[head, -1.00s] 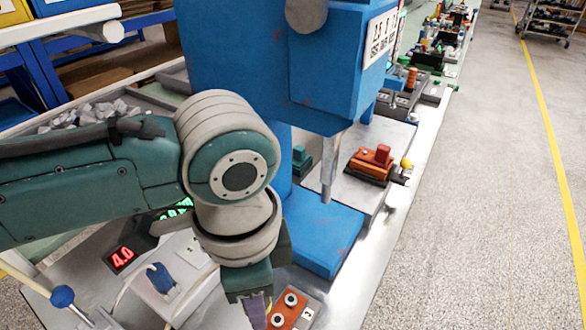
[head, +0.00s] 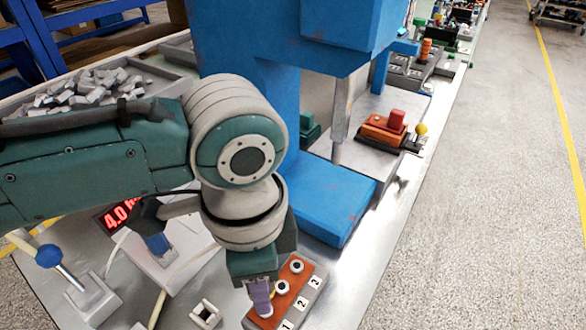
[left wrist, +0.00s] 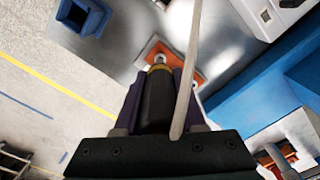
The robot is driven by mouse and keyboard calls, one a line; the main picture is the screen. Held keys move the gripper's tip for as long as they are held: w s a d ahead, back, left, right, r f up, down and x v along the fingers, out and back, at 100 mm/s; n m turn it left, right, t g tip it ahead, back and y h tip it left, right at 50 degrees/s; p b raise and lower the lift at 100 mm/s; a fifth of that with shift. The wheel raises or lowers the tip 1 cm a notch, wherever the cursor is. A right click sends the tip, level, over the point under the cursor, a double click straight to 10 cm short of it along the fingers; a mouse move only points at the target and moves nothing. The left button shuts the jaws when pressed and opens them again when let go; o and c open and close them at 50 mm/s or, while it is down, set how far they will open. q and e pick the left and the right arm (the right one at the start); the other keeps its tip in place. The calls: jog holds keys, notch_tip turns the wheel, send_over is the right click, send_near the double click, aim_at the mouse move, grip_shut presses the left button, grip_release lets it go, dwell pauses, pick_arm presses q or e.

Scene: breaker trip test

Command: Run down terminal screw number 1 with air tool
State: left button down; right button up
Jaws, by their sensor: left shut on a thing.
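The orange terminal block (head: 258,322) lies on the metal bench beside a grey strip (head: 307,291) numbered 1, 2 and 3. Two pale round screws with dark centres (head: 296,265) show on it. My left gripper (head: 261,292) is low over the block's near end, by number 1. In the left wrist view, its purple fingers are shut on a dark cylindrical air tool (left wrist: 158,104) with a yellow collar. The tool's tip points at the orange block (left wrist: 186,66); I cannot tell whether it touches a screw. The near screw is hidden. My right gripper is out of view.
A blue press (head: 330,205) stands just behind the block. A red 4.0 display (head: 122,213), a blue-knobbed lever (head: 50,256) and a small square socket (head: 206,314) are to the left.

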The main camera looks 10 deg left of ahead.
pick_arm(q)
jog(key=shift+p, duration=0.35)
dwell(0.5)
jog(key=shift+f, duration=0.3)
dwell(0.9)
dwell(1.7)
jog(key=shift+r+p, duration=0.1)
jog(key=shift+p, duration=0.3)
notch_tip(320, 180, up, 7)
jog(key=p, duration=0.7)
jog(key=shift+p, duration=0.35)
